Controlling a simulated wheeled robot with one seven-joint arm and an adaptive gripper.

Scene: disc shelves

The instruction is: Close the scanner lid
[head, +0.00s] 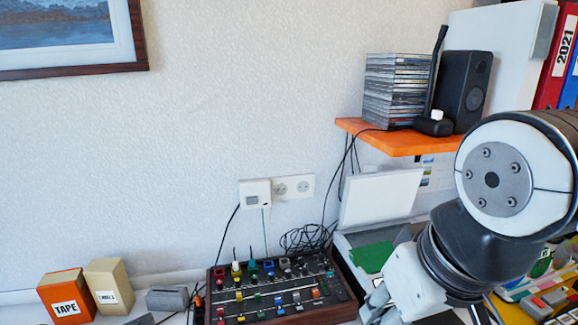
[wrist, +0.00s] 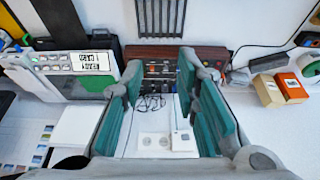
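The scanner's white lid (head: 380,198) stands raised against the wall below the orange shelf in the head view. In the wrist view the lid (wrist: 78,130) shows at the lower left, partly behind a finger. The scanner body (wrist: 60,68) has a row of buttons and a small display, with a green card (head: 371,257) on its bed. My gripper (wrist: 160,68) is open, with nothing between its teal-padded fingers. It is beside the scanner, apart from the lid as far as I can tell. In the head view my arm hides much of the scanner's right side.
A mixer box (head: 275,290) with colored knobs and loose cables sits left of the scanner. The orange shelf (head: 400,140) above holds a stack of disc cases (head: 392,90) and a black speaker (head: 463,88). A tape box (head: 66,297) is far left. Wall outlets (head: 293,187) are behind.

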